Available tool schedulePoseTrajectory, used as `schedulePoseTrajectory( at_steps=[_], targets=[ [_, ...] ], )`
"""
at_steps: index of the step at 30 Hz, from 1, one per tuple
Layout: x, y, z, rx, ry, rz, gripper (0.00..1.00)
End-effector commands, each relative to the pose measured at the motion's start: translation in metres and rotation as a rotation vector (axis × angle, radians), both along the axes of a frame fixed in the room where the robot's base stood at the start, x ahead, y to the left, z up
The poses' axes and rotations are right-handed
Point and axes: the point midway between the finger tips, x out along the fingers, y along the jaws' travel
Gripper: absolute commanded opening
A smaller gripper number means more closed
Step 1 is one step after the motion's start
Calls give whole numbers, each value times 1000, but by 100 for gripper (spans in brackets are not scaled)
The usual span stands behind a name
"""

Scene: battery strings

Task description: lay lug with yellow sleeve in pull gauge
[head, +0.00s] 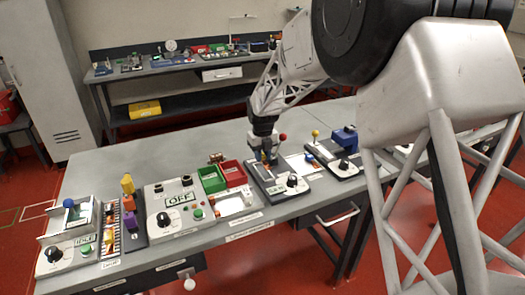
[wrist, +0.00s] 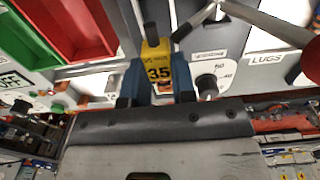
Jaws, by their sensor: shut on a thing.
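My gripper (wrist: 157,90) shows two blue fingers in the wrist view, shut on a yellow piece marked 35, which appears to be the lug's yellow sleeve (wrist: 158,68). The lug's metal end is not clear. In the head view my gripper (head: 266,156) is low over a dark-based station with a dial (head: 291,181) and a red-knobbed lever (head: 283,137). Whether the lug touches this station is hidden. I cannot tell which station is the pull gauge. Another station to the right has a blue block (head: 344,140) and a yellow-knobbed lever (head: 315,134).
Left of my gripper are a green bin (head: 211,178), a red bin (head: 232,173) and a white box reading OFF (head: 175,208). In the wrist view a red knob (wrist: 311,60) stands close at the right, near a LUGS label (wrist: 267,59). Bare grey bench (head: 150,160) lies behind the stations.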

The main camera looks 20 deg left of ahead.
Motion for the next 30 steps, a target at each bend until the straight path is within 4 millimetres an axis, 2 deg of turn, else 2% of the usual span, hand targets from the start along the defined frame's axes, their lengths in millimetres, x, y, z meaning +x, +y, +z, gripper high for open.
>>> schedulePoseTrajectory(
  at_steps=[15, 30],
  targets=[
    [0, 0, -32, 0, 0, 0, 0],
    [0, 0, -37, 1, -1, 0, 0]
  ],
)
